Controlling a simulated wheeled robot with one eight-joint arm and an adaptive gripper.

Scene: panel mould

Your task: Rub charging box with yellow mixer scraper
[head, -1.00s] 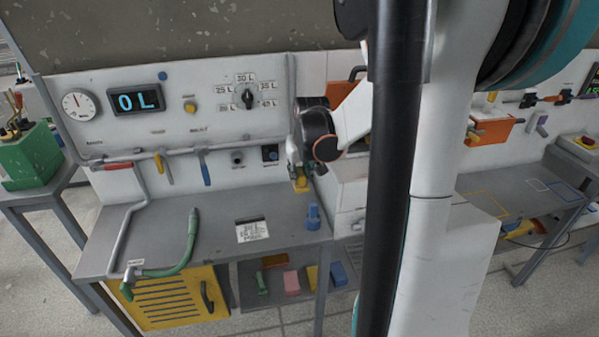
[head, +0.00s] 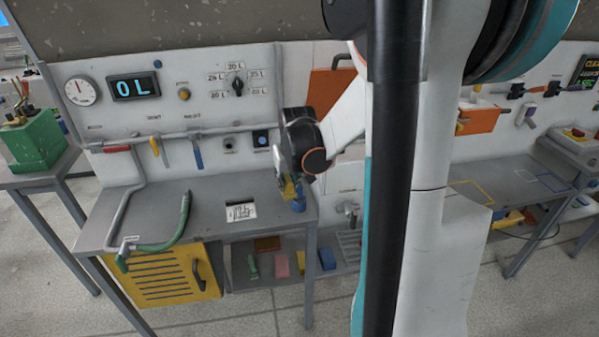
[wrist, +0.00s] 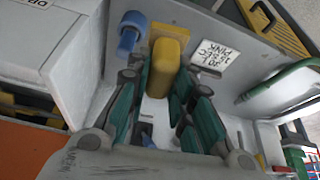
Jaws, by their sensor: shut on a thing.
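My gripper (head: 286,187) is shut on a yellow block-like piece, the yellow mixer scraper (wrist: 165,67). It shows between the fingers in the wrist view and as a small yellow patch in the head view (head: 290,191). The scraper is over the right end of the grey bench, close to a blue bottle-like thing (wrist: 130,33). I cannot tell whether they touch. No thing is clearly marked as the charging box. A white box (wrist: 35,45) with a partly legible label lies left of the gripper in the wrist view; I cannot tell if it is the one.
The grey bench (head: 160,195) carries a printed card (head: 241,212) and a green hose (head: 165,242). A wall panel with a dial and a display (head: 134,88) stands behind. A pipe with hanging tools runs along it. Coloured blocks lie on a lower shelf. My arm hides much of the middle.

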